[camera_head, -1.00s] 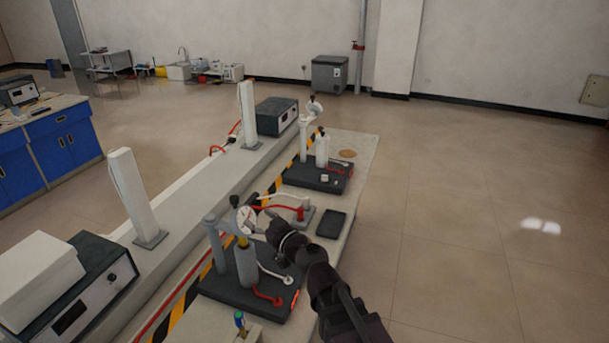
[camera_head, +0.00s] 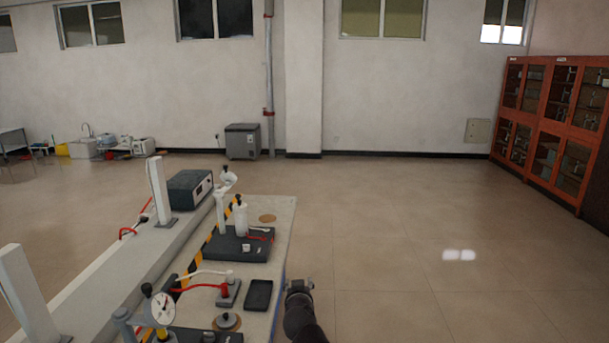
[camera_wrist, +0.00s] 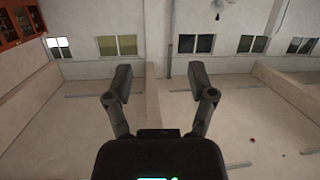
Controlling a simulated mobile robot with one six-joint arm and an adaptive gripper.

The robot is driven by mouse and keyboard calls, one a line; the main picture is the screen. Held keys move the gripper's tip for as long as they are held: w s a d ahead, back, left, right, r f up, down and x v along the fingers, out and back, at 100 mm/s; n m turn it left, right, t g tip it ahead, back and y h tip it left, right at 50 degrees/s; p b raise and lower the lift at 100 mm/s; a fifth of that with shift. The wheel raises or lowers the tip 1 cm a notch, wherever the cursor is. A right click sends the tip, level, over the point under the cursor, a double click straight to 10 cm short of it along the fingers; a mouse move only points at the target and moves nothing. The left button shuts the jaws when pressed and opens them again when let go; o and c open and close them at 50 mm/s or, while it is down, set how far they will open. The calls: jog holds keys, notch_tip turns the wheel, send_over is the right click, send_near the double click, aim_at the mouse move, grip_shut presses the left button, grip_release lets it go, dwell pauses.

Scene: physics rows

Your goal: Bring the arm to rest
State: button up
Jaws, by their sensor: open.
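My arm comes up from the bottom edge of the head view, and its end with my gripper (camera_head: 299,287) is just right of the bench's right edge. In the wrist view my gripper (camera_wrist: 160,82) has its two dark fingers spread wide apart. Nothing is between them; only wall and floor show behind. In the head view the fingers are too small and dark to make out clearly.
The bench (camera_head: 283,217) holds a near device with a round dial gauge (camera_head: 162,309), a black flat tray (camera_head: 258,294) and a far black-based device (camera_head: 234,246). Orange cabinets (camera_head: 556,118) stand far right. The floor (camera_head: 400,240) right of the bench is clear.

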jog(key=s+d+f+m+g+h, duration=0.35)
jog(key=d+f+g, duration=0.45)
jog(key=d, duration=0.6)
jog(key=s+d+f+n+g+y, duration=0.1)
jog(key=s+d+f+g, duration=0.1)
jog(key=s, duration=0.4)
jog(key=s+d+f+n+g+y, duration=0.1)
jog(key=s+d+f+g+y, duration=0.1)
jog(key=s+f+g, duration=0.2)
jog(key=s+g, duration=0.1)
jog(key=s, duration=0.2)
jog(key=shift+d, duration=0.35)
jog(key=shift+f, duration=0.1)
jog(key=shift+c, duration=1)
